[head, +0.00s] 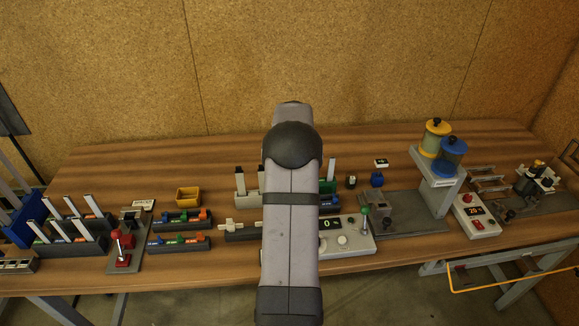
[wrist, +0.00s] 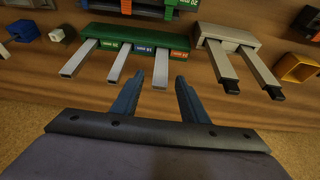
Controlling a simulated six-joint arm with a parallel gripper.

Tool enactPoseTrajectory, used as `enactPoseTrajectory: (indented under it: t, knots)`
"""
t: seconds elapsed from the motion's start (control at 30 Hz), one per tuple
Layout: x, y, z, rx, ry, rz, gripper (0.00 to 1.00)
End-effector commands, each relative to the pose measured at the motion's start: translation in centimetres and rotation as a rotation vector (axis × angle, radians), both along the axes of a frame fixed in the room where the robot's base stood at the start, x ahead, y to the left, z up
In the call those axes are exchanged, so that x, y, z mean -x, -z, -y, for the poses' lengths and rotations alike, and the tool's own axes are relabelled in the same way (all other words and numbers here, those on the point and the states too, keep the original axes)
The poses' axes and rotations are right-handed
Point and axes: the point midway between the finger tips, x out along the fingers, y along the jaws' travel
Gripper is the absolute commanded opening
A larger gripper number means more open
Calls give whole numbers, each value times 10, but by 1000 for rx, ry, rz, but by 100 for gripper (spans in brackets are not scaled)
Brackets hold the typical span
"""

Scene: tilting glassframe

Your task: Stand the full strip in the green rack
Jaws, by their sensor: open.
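The green rack (wrist: 140,38) shows in the wrist view with three pale strips standing out of it: a left strip (wrist: 80,58), a middle strip (wrist: 119,62) and a right strip (wrist: 161,66). A grey rack (wrist: 226,33) beside it holds two strips (wrist: 221,62) with dark ends. I cannot tell which strip is the full one. My gripper (wrist: 160,77) is open and empty, its blue fingers appearing on either side of the green rack's right strip; the depth between them is unclear. In the head view my arm hides most of the green rack (head: 328,199) and the gripper.
In the head view, a yellow bin (head: 188,196) and dark block racks (head: 181,221) are left of my arm. A control box (head: 343,238) with a green-knobbed lever and a stand with yellow and blue canisters (head: 452,157) are to the right. Bare table lies behind the racks.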

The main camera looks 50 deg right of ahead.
Motion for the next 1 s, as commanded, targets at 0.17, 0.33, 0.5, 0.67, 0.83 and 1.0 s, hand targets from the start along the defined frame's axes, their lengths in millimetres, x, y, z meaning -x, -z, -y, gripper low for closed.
enactPoseTrajectory:
  t: [0.17,0.33,0.5,0.67,0.83,1.0]
  knots:
    - [7,-21,-6,3,1,2,40]
    - [12,-38,-11,2,1,1,40]
    - [14,-46,-14,0,1,0,40]
    - [14,-47,-14,-1,1,0,40]
    - [14,-47,-14,-1,0,-1,40]
    - [14,-47,-14,-1,0,-1,40]
